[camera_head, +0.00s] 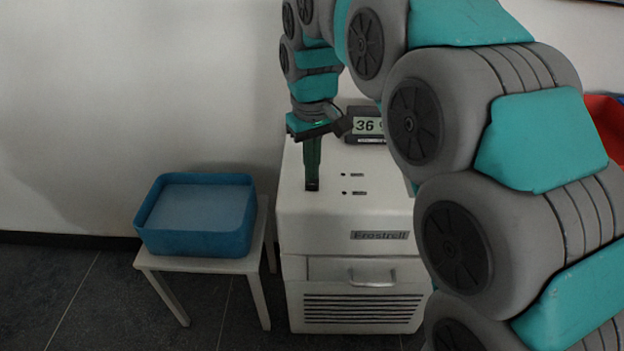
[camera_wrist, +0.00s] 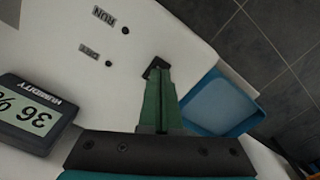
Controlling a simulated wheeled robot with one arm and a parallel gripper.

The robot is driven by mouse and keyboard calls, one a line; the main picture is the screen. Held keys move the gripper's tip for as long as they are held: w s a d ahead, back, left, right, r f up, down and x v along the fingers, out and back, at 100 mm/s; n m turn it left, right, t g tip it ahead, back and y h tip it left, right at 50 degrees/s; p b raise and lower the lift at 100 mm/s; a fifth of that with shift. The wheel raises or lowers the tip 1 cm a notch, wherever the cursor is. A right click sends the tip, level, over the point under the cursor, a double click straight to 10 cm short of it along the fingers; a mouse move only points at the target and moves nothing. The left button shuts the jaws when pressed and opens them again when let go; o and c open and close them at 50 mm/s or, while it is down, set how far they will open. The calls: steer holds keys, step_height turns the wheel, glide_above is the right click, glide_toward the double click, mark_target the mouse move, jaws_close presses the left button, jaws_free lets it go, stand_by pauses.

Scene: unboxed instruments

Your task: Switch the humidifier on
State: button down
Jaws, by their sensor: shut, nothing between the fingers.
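The humidifier is a white cabinet (camera_head: 340,222) marked "Frostrell", with a front drawer handle and a vent grille. My gripper (camera_head: 312,184) points down at the left part of its top, fingers shut and empty. In the wrist view the fingertips (camera_wrist: 157,72) meet a small dark piece on the top; whether it is a switch, and whether they touch it, I cannot tell. Beside it are two dark round dots with small labels, an upper one (camera_wrist: 125,30) and a lower one (camera_wrist: 108,63); both look unlit. A humidity display (camera_head: 367,125) stands at the back, reading 36 %.
A blue tray (camera_head: 196,244) stands on a small white table (camera_head: 205,265) left of the cabinet. It also shows in the wrist view (camera_wrist: 205,130). A red object (camera_head: 606,125) is partly hidden at the right edge. My arm covers the cabinet's right side. The wall is behind.

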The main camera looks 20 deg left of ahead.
mark_target(314, 185)
steer(key=shift+f+b, duration=0.3)
steer(key=shift+f, duration=0.65)
stand_by(0.8)
steer(key=shift+r, duration=0.1)
steer(key=shift+r+p, duration=1.55)
steer(key=shift+r, duration=1.85)
steer(key=shift+d, duration=0.25)
steer(key=s+d+f+m+g, duration=0.1)
steer(key=s+d+f+m, duration=0.1)
steer(key=s+d, duration=0.6)
steer(key=s+d+f+m, duration=0.2)
steer(key=s+d+m, duration=0.1)
steer(key=d, duration=0.9)
steer(key=s+d+f+m, duration=0.1)
steer(key=s+d+f, duration=0.2)
steer(key=s, duration=0.5)
steer(key=s+d+f+m, duration=0.2)
steer(key=s+d+f, duration=0.2)
steer(key=s, duration=0.4)
steer(key=shift+d+m+g, duration=0.3)
steer(key=shift+d+g, duration=0.1)
steer(key=shift+d, duration=0.15)
